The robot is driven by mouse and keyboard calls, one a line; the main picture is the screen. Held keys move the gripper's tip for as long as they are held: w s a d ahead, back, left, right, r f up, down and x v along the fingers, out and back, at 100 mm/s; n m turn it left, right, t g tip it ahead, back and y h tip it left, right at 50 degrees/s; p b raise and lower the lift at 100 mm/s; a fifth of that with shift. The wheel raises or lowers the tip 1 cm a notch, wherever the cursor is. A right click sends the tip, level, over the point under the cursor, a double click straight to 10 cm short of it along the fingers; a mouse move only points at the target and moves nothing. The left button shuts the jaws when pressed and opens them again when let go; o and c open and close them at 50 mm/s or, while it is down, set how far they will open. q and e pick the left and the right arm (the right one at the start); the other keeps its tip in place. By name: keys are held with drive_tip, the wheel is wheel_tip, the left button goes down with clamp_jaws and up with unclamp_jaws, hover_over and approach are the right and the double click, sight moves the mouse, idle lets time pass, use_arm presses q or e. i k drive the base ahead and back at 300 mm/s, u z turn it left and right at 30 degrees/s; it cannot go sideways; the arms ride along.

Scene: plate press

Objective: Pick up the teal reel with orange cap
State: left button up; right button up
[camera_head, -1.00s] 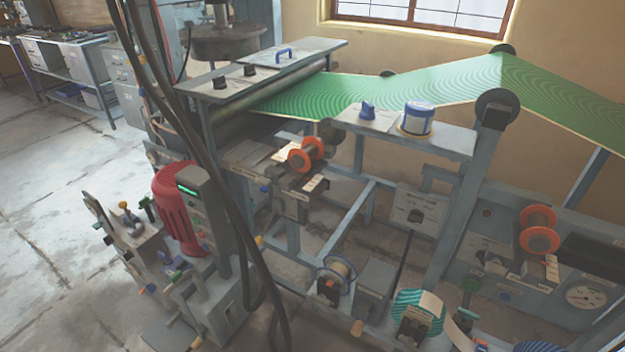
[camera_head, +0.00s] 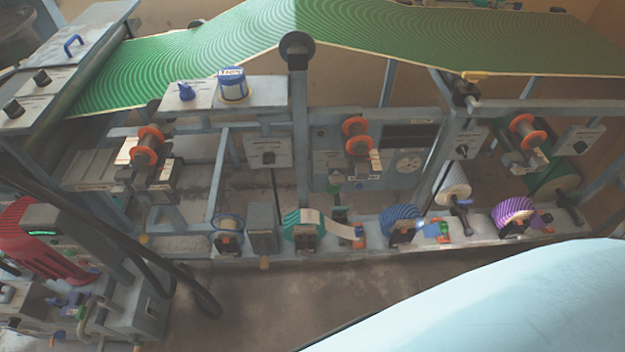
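A teal striped reel (camera_head: 296,226) sits low on the machine's lower rail, near the middle of the head view. A pale strip runs from it to the right, toward a small blue and orange part (camera_head: 359,238). An orange-brown piece shows at the reel's front; I cannot tell whether it is a cap. Neither of my grippers is in view.
A blue striped reel (camera_head: 401,219) and a purple striped reel (camera_head: 514,210) sit further right on the same lower rail (camera_head: 270,248). Orange-flanged spools (camera_head: 357,137) sit above. A green web (camera_head: 400,35) spans the top. The floor (camera_head: 300,285) in front is partly clear.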

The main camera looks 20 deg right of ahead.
sight(305, 227)
drive_tip(key=z, duration=0.75)
